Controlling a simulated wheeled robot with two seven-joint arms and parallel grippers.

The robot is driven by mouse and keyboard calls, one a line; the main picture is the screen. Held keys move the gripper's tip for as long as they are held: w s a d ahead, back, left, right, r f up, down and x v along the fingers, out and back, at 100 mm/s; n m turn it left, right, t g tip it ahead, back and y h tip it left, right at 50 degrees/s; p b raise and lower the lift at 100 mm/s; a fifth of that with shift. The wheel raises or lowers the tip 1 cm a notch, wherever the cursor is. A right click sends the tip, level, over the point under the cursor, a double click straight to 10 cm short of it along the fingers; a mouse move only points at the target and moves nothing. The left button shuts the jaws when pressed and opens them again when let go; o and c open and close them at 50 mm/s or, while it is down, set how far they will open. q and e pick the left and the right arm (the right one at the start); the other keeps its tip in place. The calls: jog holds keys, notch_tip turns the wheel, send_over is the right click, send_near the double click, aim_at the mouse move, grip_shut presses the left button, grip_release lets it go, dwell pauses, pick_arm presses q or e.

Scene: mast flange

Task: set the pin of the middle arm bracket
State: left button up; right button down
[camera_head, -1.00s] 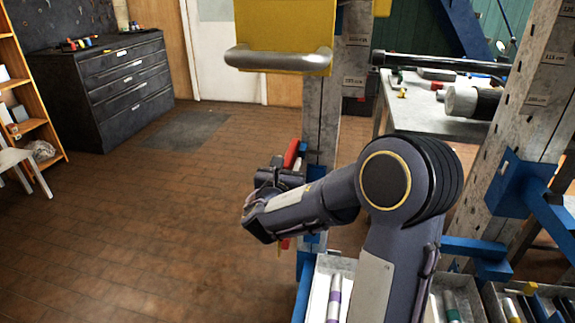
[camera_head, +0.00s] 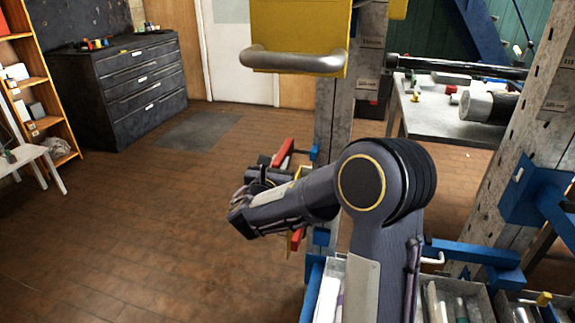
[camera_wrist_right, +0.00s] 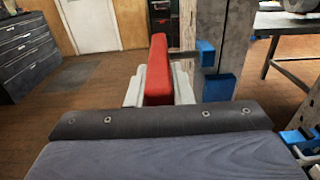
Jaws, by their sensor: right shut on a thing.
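A red bar (camera_wrist_right: 158,70) stands between the light grey fingers of my right gripper (camera_wrist_right: 158,92), which is shut on it. In the head view the red bar (camera_head: 284,152) shows past my wrist, left of the drilled grey upright (camera_head: 331,110). My wrist and forearm hide the fingers and most of the held thing there. Blue bracket parts (camera_wrist_right: 206,52) are on the upright just right of the red bar in the wrist view. A lower blue part (camera_wrist_right: 219,87) is beside them. I cannot make out a pin or its hole. My left gripper is not in view.
A yellow block with a grey handle (camera_head: 294,61) hangs above my right arm. Trays of parts (camera_head: 455,300) lie below it. A second upright (camera_head: 507,150) with a blue bracket (camera_head: 535,190) stands at right. The floor at left is clear.

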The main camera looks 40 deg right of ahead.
jog(key=shift+w+a, duration=0.1)
jog(key=c, duration=1.3)
grip_release()
jog(key=shift+w+a, duration=0.1)
jog(key=shift+w, duration=0.05)
jog(key=v, duration=0.7)
jog(key=shift+s+a, duration=0.25)
jog(key=shift+s, duration=0.1)
